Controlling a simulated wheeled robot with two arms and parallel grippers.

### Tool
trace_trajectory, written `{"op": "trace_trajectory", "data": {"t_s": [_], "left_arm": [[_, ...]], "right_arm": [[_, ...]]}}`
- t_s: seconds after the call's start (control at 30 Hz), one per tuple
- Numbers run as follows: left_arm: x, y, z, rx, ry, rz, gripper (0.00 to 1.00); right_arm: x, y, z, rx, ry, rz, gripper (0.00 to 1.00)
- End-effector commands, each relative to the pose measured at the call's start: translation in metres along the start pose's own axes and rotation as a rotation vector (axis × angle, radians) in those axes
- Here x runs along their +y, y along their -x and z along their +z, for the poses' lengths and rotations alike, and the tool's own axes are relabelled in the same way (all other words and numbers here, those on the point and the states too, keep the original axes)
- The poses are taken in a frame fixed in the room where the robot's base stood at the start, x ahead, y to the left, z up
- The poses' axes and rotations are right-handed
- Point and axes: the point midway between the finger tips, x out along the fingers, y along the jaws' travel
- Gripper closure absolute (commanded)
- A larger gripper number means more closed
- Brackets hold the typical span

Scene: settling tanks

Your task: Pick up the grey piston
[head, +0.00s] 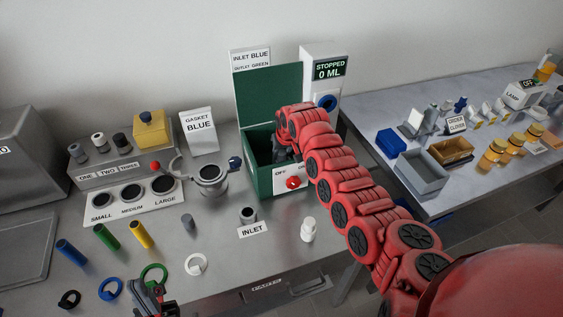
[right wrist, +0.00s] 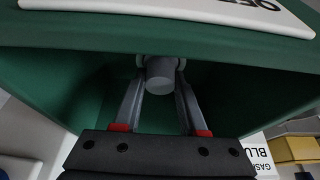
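A grey cylindrical piece, which looks like the piston, shows inside the green box in the right wrist view (right wrist: 160,76), with a wider pale round part behind it. My right gripper (right wrist: 161,88) reaches into the box, its two fingers spread on either side of this piece; I cannot tell whether they touch it. In the head view my right gripper (head: 284,154) is mostly hidden by the arm and box wall. The green box (head: 258,178) has its lid up. My left gripper (head: 152,286) is low over the table near a green ring (head: 154,272); its opening is unclear.
A metal cup (head: 209,180) is left of the box. A second table (head: 455,187) is at right.

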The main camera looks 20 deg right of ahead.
Motion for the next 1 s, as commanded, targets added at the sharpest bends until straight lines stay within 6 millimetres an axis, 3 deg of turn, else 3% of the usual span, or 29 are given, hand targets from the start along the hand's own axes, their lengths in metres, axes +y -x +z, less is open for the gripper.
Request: {"op": "trace_trajectory", "data": {"t_s": [0.03, 0.17, 0.63, 1.0], "left_arm": [[0.000, 0.000, 0.000, 0.000, 0.000, 0.000, 1.00], [0.000, 0.000, 0.000, 0.000, 0.000, 0.000, 1.00], [0.000, 0.004, 0.001, 0.000, 0.000, 0.000, 1.00], [0.001, 0.026, 0.004, 0.000, 0.000, 0.000, 1.00]], "right_arm": [[0.000, 0.000, 0.000, 0.000, 0.000, 0.000, 0.78], [0.000, 0.000, 0.000, 0.000, 0.000, 0.000, 1.00], [0.000, 0.006, -0.004, 0.005, 0.000, 0.001, 1.00], [0.001, 0.053, -0.024, 0.008, 0.000, 0.002, 1.00]]}}
